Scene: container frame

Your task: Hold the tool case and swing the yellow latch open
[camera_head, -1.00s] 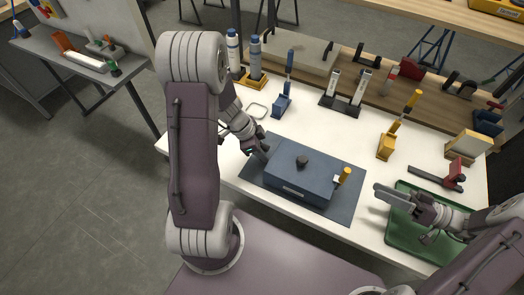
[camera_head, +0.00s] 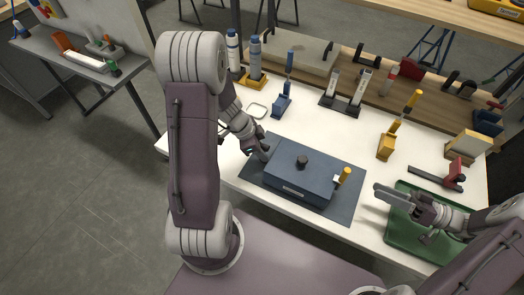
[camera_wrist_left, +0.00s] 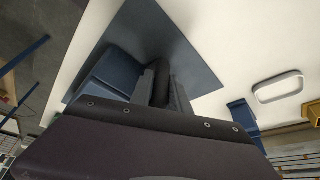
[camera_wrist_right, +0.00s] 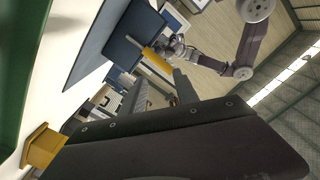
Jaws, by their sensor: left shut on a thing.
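The blue tool case (camera_head: 297,182) lies on a dark grey mat (camera_head: 256,178), with a black knob (camera_head: 302,161) on its lid. The yellow latch (camera_head: 344,175) stands up at its right end; it also shows in the right wrist view (camera_wrist_right: 156,61). My left gripper (camera_head: 264,152) is at the case's left end. In the left wrist view its fingers close on a dark rounded handle (camera_wrist_left: 160,72) beside the case. My right gripper (camera_head: 378,191) is right of the latch, apart from it. In the right wrist view its fingers stand apart with nothing between them.
A green tray (camera_head: 398,243) lies under the right gripper. A yellow-handled clamp (camera_head: 387,145), a red-headed tool (camera_head: 452,178), a blue-handled clamp (camera_head: 281,104) and bottles (camera_head: 254,55) stand behind. White tabletop (camera_head: 340,132) is clear behind the case.

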